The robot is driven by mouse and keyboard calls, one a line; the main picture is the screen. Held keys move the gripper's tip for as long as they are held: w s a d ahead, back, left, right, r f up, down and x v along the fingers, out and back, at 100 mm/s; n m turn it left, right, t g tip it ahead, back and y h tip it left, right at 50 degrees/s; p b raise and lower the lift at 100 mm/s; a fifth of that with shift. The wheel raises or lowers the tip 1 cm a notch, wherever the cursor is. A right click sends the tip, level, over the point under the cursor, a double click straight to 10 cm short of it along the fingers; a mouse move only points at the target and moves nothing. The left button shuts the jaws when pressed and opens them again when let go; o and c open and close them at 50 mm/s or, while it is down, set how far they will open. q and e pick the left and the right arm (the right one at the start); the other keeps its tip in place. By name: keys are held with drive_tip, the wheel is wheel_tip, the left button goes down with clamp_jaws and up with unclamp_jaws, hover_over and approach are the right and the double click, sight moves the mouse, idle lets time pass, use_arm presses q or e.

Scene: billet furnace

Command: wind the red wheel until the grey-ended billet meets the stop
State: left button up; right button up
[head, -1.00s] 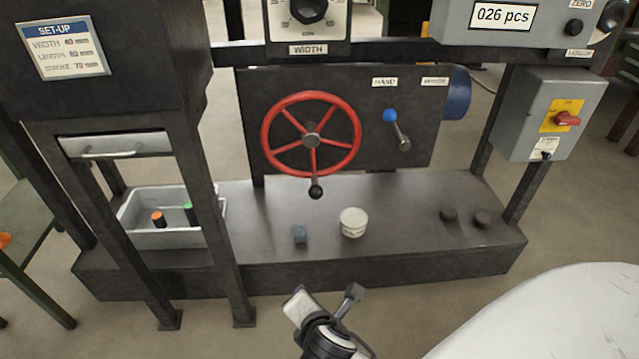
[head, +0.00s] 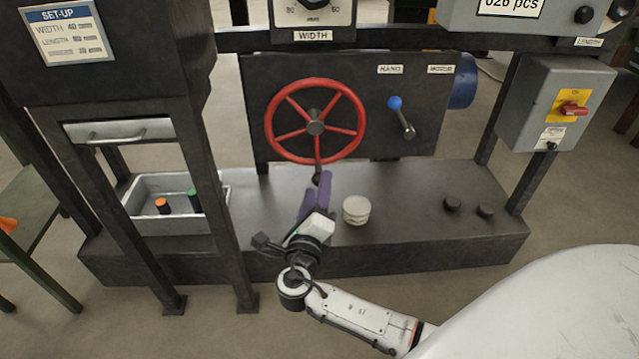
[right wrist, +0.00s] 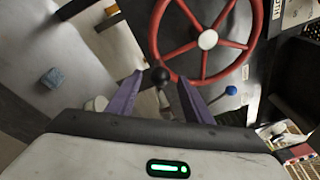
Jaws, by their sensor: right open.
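The red wheel (head: 359,132) with its grey hub stands upright on the dark panel. Its black handle knob is at the bottom of the rim and also shows in the right wrist view (right wrist: 160,76). My right gripper (head: 317,184) is open, its purple fingers pointing up at the knob. In the right wrist view the fingertips (right wrist: 160,80) lie on either side of the knob in the picture; contact cannot be told. I see no grey-ended billet and cannot make out the stop. My left gripper is not in view.
A blue-knobbed lever (head: 402,118) is right of the wheel. A grey tray (head: 160,226) holds orange- and green-ended pieces. A frame leg (head: 222,200) stands left of my gripper.

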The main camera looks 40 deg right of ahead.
sight(319, 177)
drive_tip(key=shift+b+x, duration=0.5)
drive_tip(key=shift+x, duration=1.5)
clamp_jaws()
